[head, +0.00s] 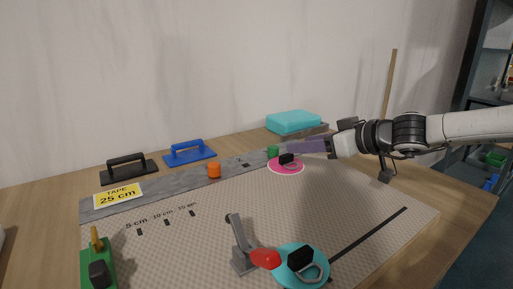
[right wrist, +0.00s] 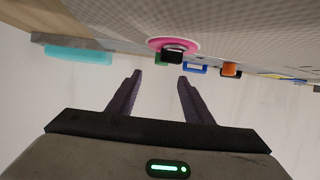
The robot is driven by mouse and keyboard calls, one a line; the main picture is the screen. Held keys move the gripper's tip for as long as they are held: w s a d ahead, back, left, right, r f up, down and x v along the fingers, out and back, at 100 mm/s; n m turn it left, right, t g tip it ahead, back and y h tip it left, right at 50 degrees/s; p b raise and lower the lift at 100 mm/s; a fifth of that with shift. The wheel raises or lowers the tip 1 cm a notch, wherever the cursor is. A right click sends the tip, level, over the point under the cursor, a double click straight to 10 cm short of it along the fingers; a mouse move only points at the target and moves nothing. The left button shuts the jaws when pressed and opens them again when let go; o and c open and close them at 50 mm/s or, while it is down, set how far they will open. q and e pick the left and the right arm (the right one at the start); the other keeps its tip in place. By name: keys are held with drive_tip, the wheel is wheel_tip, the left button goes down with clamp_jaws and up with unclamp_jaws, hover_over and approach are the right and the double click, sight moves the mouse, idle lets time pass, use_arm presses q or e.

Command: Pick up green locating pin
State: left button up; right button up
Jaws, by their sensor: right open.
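The green locating pin (head: 273,151) stands on the grey strip at the back of the mat, just behind the pink disc (head: 286,169) with its black handle. In the right wrist view the green pin (right wrist: 159,59) is a small patch, mostly hidden behind the black handle (right wrist: 173,56). My right gripper (head: 299,147) reaches in from the right with purple fingers, close to the pin on its right side. In the right wrist view its two fingers (right wrist: 160,82) are spread, with nothing between them. My left gripper is not in view.
An orange pin (head: 214,170) stands farther left on the strip. Blue (head: 189,153) and black (head: 128,170) handled tools lie behind it. A teal box (head: 293,122) is at the back right. A red-knobbed clamp (head: 242,249) and teal disc (head: 296,280) are in front. The mat's middle is clear.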

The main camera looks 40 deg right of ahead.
sight(274, 147)
drive_tip(key=shift+p+x, duration=0.4)
drive_tip(key=shift+x, duration=1.6)
drive_tip(key=x, duration=0.1)
drive_tip(key=p+x, duration=0.1)
drive_tip(key=x, duration=0.1)
drive_tip(key=shift+w+a+f, duration=0.2)
drive_tip(key=shift+a+f, duration=0.05)
drive_tip(key=shift+x, duration=0.8)
drive_tip(key=shift+r, duration=0.1)
drive_tip(key=shift+r, duration=0.1)
drive_tip(key=c, duration=1.2)
